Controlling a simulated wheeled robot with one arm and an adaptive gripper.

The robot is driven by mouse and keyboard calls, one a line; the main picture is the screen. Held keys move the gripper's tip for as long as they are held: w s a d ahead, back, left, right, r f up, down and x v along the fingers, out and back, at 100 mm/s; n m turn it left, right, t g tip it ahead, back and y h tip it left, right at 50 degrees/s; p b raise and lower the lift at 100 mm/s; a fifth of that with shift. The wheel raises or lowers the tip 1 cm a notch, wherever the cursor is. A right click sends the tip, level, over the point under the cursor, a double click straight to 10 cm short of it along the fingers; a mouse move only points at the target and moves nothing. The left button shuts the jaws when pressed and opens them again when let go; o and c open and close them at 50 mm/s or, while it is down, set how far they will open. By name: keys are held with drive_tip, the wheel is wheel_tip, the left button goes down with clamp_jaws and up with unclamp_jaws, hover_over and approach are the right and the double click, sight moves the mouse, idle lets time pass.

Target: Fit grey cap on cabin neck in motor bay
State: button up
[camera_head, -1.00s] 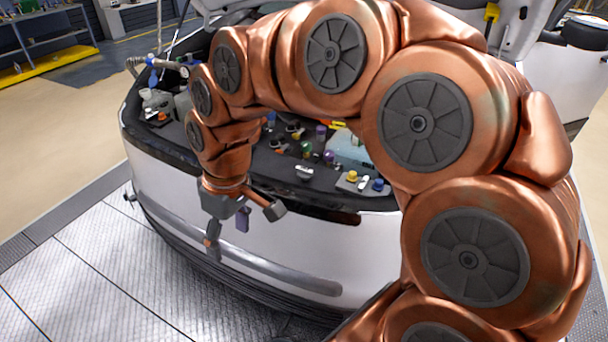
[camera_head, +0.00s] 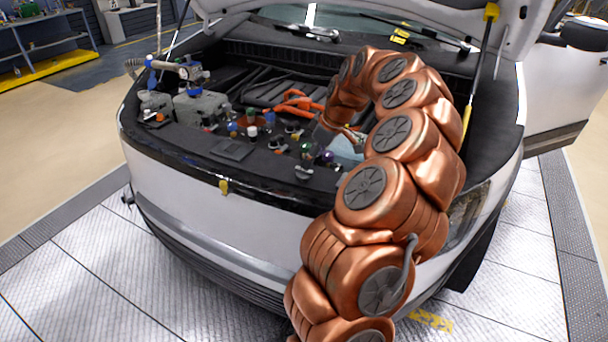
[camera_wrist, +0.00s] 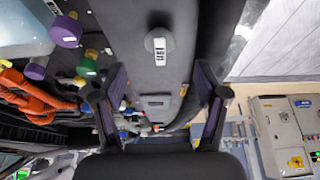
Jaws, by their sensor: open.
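My gripper (camera_wrist: 162,82) is open and empty, with its two dark fingers spread apart in the wrist view. In the head view it is mostly hidden by my folded arm over the right side of the motor bay. A round grey piece (camera_wrist: 158,43) with a white label lies ahead of the fingers, on the dark front panel (camera_wrist: 150,78). It looks like the grey cap, and also shows in the head view (camera_head: 303,172). I cannot tell which neck is the cabin one. Purple caps (camera_wrist: 65,30) and a green cap (camera_wrist: 88,66) stand to its left in the wrist view.
Orange hoses (camera_head: 295,103) cross the bay behind several capped fittings. Grey reservoirs (camera_head: 200,106) stand at the bay's left. The raised hood (camera_head: 410,14) and its right strut (camera_head: 468,115) bound the space.

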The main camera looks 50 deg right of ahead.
sight(304, 170)
drive_tip(key=shift+w+p+x, duration=0.1)
drive_tip(key=shift+p+x, duration=0.45)
drive_tip(key=shift+x, duration=1.2)
drive_tip(key=shift+w+p+x, duration=0.15)
drive_tip(key=shift+p+x, duration=0.4)
drive_tip(key=shift+x, duration=1.2)
drive_tip(key=shift+a+r, duration=0.15)
drive_tip(key=c, duration=1.2)
drive_tip(key=shift+o, duration=0.2)
